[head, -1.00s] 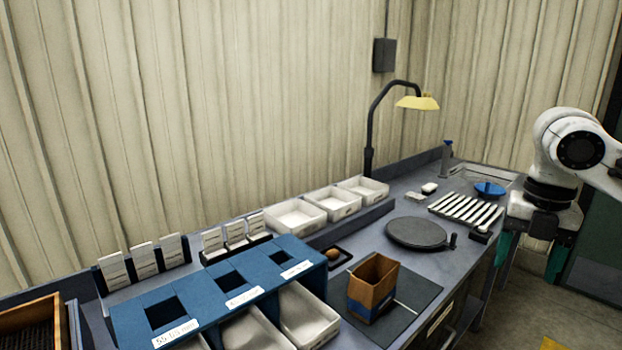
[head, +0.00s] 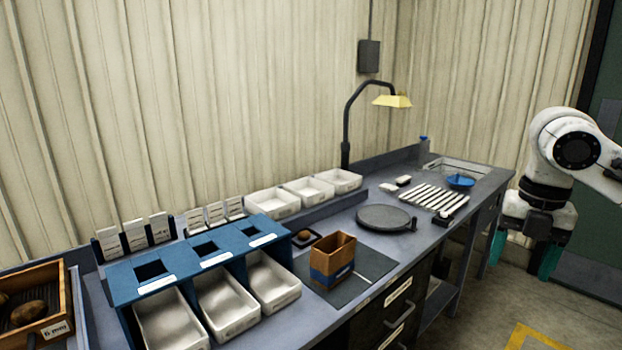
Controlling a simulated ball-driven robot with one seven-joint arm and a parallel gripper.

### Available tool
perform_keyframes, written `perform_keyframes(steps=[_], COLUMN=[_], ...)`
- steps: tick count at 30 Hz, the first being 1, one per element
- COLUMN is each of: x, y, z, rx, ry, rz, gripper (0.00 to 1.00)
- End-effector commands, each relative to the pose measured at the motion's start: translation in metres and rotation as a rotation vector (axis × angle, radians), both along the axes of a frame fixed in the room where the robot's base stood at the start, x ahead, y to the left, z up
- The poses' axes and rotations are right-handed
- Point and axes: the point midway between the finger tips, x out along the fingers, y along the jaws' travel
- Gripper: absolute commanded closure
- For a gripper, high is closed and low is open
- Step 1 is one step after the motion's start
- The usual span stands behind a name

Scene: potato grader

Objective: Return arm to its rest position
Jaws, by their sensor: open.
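My gripper (head: 522,257) is at the right of the head view, with its two teal fingers pointing down and spread apart. It is open, and nothing shows between the fingers. It hangs beyond the right edge of the workbench (head: 372,268), over the floor, clear of the bench. My white arm comes in from the right edge of the picture.
On the bench stand a blue sorting frame (head: 184,262) over white bins, a brown box (head: 333,257), a dark round turntable (head: 384,217), a slatted rack (head: 434,197) and a lamp (head: 392,101). A wooden tray (head: 66,300) holds potatoes at left. The floor at right is open.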

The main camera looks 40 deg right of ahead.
Motion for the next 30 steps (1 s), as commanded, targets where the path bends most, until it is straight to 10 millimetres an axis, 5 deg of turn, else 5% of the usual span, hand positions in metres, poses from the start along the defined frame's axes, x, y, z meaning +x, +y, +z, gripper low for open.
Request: perform_keyframes(steps=[17, 23, 30], x=[0.094, 0.148, 0.196], y=[0.056, 0.105, 0.177], z=[-0.008, -0.019, -0.057], rx=[0.095, 0.239, 0.498], ry=[-0.26, -0.402, -0.477], rz=[-0.1, -0.237, -0.543], gripper=[0.31, 0.31, 0.31])
